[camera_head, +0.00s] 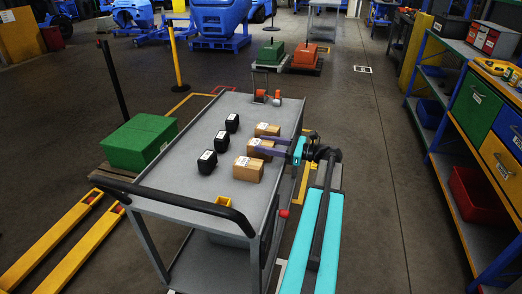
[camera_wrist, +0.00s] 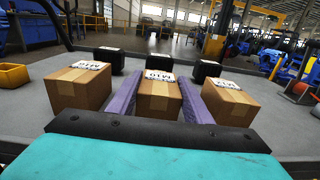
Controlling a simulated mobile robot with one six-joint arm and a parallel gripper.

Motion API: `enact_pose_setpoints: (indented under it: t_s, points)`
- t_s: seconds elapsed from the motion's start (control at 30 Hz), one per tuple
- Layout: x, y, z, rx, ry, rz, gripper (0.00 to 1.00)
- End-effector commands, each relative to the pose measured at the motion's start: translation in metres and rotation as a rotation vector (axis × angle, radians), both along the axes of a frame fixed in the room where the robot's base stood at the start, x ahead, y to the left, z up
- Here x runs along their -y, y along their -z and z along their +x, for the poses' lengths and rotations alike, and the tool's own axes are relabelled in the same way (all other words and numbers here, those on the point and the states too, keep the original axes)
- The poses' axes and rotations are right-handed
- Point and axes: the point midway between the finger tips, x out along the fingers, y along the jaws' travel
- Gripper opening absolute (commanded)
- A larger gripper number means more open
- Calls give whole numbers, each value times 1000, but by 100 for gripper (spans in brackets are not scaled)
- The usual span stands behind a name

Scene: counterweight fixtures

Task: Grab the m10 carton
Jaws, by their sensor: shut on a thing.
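The m10 carton (camera_wrist: 158,98) is a small brown box with a white top label, seen in the middle of the wrist view. In the head view it is the middle carton (camera_head: 260,148) of a row of three on the grey cart (camera_head: 185,176). My gripper (camera_wrist: 157,98) has its two purple fingers along the left and right sides of this carton and is shut on it. The gripper also shows in the head view (camera_head: 266,147), reaching in from the right. The carton appears upright; whether its underside touches the cart top is hidden.
Two similar labelled cartons flank it closely, one on the left (camera_wrist: 78,86) and one on the right (camera_wrist: 234,100) in the wrist view. Three black blocks (camera_head: 221,141) stand in a row beyond. A yellow bin (camera_head: 223,201) sits near the cart's handle. Shelving (camera_head: 480,130) stands at right.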

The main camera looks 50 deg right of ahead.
Motion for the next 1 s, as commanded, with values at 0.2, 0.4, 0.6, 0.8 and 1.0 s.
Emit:
enact_pose_setpoints:
  t_s: [0.2, 0.4, 0.6, 0.8, 1.0]
  points:
    - [0, -1, 0, 1, 0, 0, 11]
    - [0, -8, 0, 2, 0, 0, 11]
    - [0, -25, 0, 3, 0, -2, 11]
    - [9, -37, -15, 2, 2, 0, 11]
    - [28, -41, -52, 2, 2, 0, 11]
